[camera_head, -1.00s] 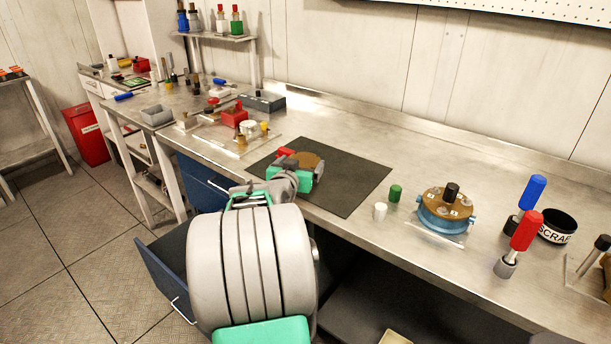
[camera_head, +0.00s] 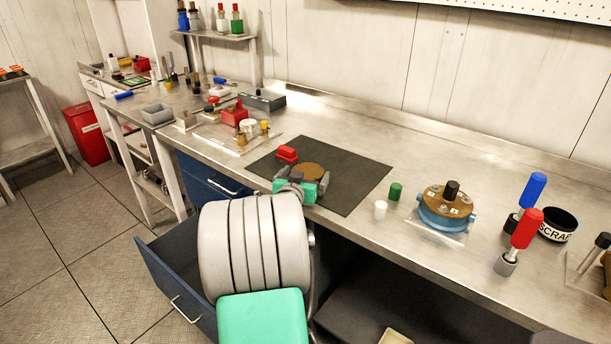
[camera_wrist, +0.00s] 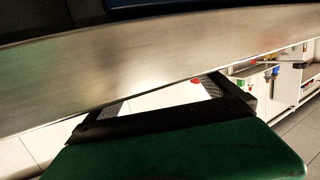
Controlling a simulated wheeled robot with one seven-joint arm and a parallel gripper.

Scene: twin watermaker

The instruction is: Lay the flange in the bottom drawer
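The flange is a round brown disc (camera_head: 308,171) at the front edge of the dark mat on the bench. My gripper (camera_head: 304,181) has its grey fingers on either side of the disc and appears closed on it. I cannot tell whether the disc touches the mat. In the wrist view the fingers of my gripper (camera_wrist: 165,98) run up behind a broad metal strip, and the disc does not show. The blue bottom drawer (camera_head: 172,287) is pulled out below the bench, at the lower left. My arm hides much of its inside.
The blue upper drawer (camera_head: 212,183) is shut. A red block (camera_head: 287,153) lies on the mat (camera_head: 350,185). White (camera_head: 380,210) and green (camera_head: 395,192) cylinders stand right of it, beside a blue pump-like unit (camera_head: 445,212). The bench's front edge lies close to my gripper.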

